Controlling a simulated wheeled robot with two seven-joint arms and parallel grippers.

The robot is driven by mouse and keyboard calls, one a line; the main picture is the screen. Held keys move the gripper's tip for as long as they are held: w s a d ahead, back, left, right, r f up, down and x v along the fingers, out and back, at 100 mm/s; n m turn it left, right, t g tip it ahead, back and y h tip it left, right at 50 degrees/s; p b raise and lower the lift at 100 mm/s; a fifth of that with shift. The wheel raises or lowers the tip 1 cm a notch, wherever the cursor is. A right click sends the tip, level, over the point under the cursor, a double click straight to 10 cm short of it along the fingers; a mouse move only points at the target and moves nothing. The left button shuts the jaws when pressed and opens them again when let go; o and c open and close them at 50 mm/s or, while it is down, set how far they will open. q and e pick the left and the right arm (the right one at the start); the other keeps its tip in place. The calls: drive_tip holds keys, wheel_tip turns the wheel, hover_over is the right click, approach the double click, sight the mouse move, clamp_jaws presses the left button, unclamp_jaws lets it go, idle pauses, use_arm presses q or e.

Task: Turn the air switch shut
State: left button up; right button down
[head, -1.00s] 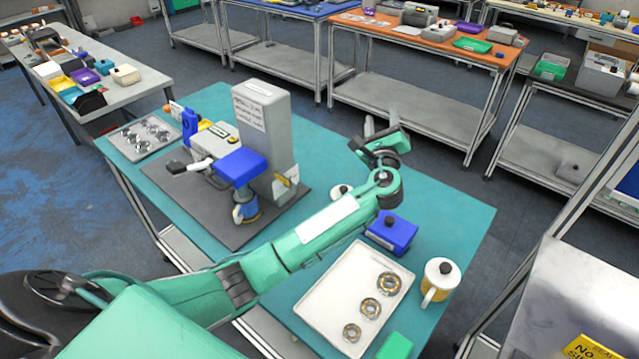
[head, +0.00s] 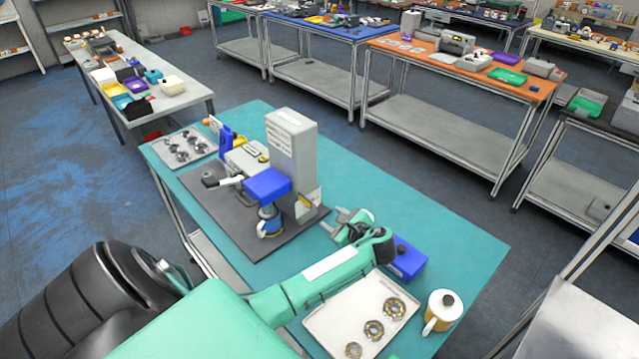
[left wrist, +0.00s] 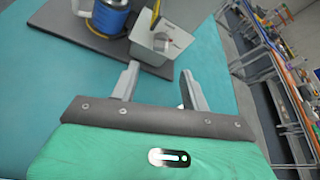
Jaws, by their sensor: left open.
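The machine (head: 292,150) stands on a dark base plate on the teal table, with a grey column and a blue head. A small pale box with a yellow piece (head: 308,203) sits low on its right side. In the left wrist view this box (left wrist: 160,45) is ahead of the fingers, with the yellow piece (left wrist: 156,14) rising from its top. I cannot tell for certain whether this is the air switch. My left gripper (head: 333,222) is open and empty, right of the box and apart from it; its fingers (left wrist: 160,76) point toward it. My right gripper is out of view.
A blue box (head: 408,262), a white tray (head: 335,318) with bearings and a yellow-white mug (head: 441,312) stand near my left forearm. A blue and white cup (head: 268,222) is under the machine's head. The teal table (head: 420,215) is clear behind my gripper.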

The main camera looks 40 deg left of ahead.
sight(315, 208)
use_arm(q)
drive_tip(key=p+x, duration=0.2)
drive_tip(key=x, duration=0.7)
drive_tip(key=shift+a, duration=0.1)
drive_tip(key=c, duration=1)
